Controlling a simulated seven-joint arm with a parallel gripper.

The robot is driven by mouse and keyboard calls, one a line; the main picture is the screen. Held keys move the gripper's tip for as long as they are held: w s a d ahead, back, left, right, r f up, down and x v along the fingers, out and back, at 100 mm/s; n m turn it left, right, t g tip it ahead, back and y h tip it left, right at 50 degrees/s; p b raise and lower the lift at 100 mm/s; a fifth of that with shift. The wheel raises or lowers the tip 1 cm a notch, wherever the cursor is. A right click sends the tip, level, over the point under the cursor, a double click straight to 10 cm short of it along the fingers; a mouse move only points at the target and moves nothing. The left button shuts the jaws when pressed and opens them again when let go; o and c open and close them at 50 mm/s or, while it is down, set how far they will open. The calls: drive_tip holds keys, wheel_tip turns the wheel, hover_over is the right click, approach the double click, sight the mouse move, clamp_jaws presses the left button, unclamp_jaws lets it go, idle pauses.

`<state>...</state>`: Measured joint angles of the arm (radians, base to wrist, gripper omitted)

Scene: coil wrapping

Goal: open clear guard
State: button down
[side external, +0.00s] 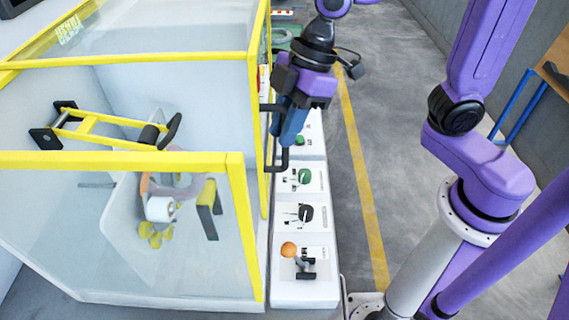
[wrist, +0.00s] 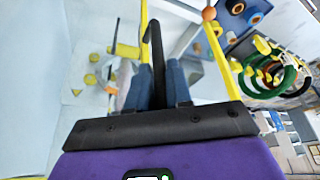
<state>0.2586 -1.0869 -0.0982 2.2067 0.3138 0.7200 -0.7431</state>
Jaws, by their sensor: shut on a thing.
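The clear guard (side external: 240,200) is a transparent enclosure with yellow frame bars at the left of the side external view. A black handle (side external: 270,168) stands out from its right side. My gripper (side external: 287,138) is at this handle with its blue fingers, and it is shut on it. In the wrist view the black handle (wrist: 155,60) runs between the two blue fingers of my gripper (wrist: 157,80). The exact contact is partly hidden by the fingers. The guard's yellow frame (wrist: 222,60) also shows in the wrist view. The guard looks closed in the side external view.
Inside the guard are a white roll (side external: 160,209), a yellow-and-black frame (side external: 95,122) and yellow pieces (side external: 155,235). A white panel with controls (side external: 305,215), including an orange-knobbed lever (side external: 289,249), runs beside the guard. Grey floor with a yellow line (side external: 362,170) is open to the right.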

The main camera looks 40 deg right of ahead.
drive_tip(key=w+d, duration=1.3)
drive_tip(key=shift+w, duration=0.15)
drive_tip(key=c, duration=1.1)
unclamp_jaws()
drive_tip(key=v, duration=1.7)
drive_tip(key=shift+d+r, duration=0.15)
drive_tip(key=shift+r, duration=0.1)
